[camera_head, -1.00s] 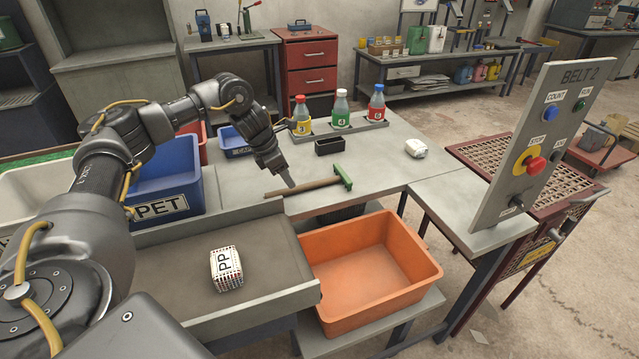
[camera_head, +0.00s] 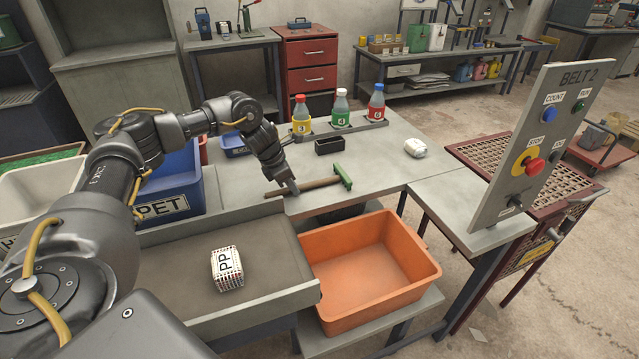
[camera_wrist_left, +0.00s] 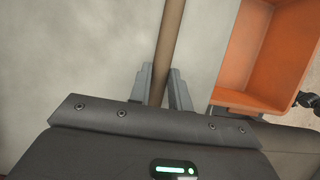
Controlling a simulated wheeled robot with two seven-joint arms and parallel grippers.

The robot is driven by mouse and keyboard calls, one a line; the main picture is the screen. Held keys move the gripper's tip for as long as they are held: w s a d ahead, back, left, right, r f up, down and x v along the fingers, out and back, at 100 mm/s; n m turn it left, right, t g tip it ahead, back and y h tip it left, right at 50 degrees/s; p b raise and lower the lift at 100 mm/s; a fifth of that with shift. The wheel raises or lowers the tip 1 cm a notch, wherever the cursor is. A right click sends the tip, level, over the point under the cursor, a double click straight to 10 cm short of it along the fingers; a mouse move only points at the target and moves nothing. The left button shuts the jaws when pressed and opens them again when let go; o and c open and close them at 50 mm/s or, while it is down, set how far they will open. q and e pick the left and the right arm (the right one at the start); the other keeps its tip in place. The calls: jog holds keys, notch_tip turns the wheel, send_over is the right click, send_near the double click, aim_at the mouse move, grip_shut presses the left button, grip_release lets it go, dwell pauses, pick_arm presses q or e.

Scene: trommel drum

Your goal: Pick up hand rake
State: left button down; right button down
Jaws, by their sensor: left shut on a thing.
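The hand rake (camera_head: 318,185) has a brown wooden handle and a green head (camera_head: 343,176). It lies on the grey table near its front edge, with the head to the right. My left gripper (camera_head: 291,188) is at the handle's left part and is shut on it. In the left wrist view, the handle (camera_wrist_left: 170,45) runs up from between the two grey fingers (camera_wrist_left: 160,92). The rake's head is outside that view.
An orange bin (camera_head: 372,268) stands below the table's front edge. A white PP block (camera_head: 227,268) lies on the grey tray at the front. A small black box (camera_head: 329,145) and several bottles (camera_head: 340,108) stand behind the rake. A BELT 2 panel (camera_head: 540,140) rises at right.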

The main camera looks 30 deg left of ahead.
aim_at(299, 186)
jog(key=shift+d, duration=0.2)
